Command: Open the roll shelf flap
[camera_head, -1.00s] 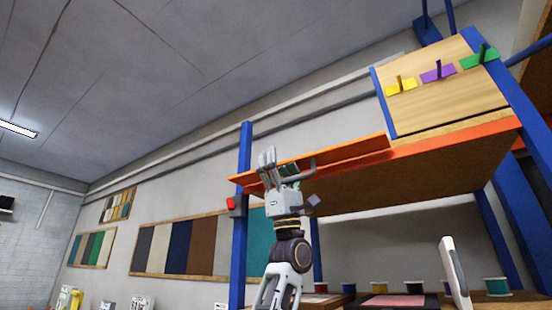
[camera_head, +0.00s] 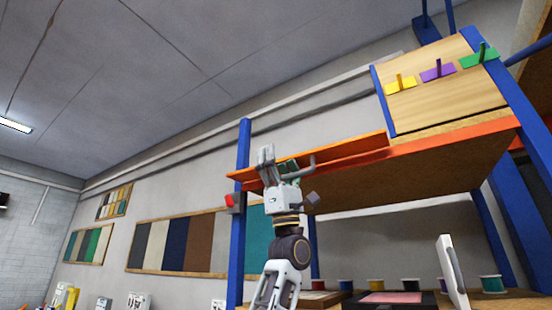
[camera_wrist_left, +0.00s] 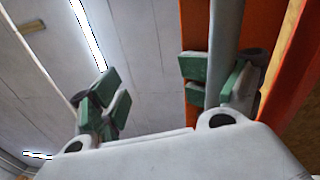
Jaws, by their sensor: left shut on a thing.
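The orange flap (camera_head: 350,151) is a long, narrow panel along the front of the upper shelf, left of the wooden peg board. A grey bar handle (camera_head: 301,172) stands out from it near its left part. My left gripper (camera_head: 279,165) is at this handle, shut on it. In the left wrist view the grey bar (camera_wrist_left: 226,38) runs between green finger pads, with the orange panel (camera_wrist_left: 193,25) behind it. Another padded finger part (camera_wrist_left: 100,97) is apart from the bar at left. Part of the handle is hidden by the fingers. My right gripper is not in view.
A blue post (camera_head: 240,215) with a red-and-grey box (camera_head: 235,202) stands just left of my gripper. The wooden board (camera_head: 440,85) carries yellow, purple and green pegs. Below are several spools (camera_head: 410,284) and an upright white panel (camera_head: 452,268).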

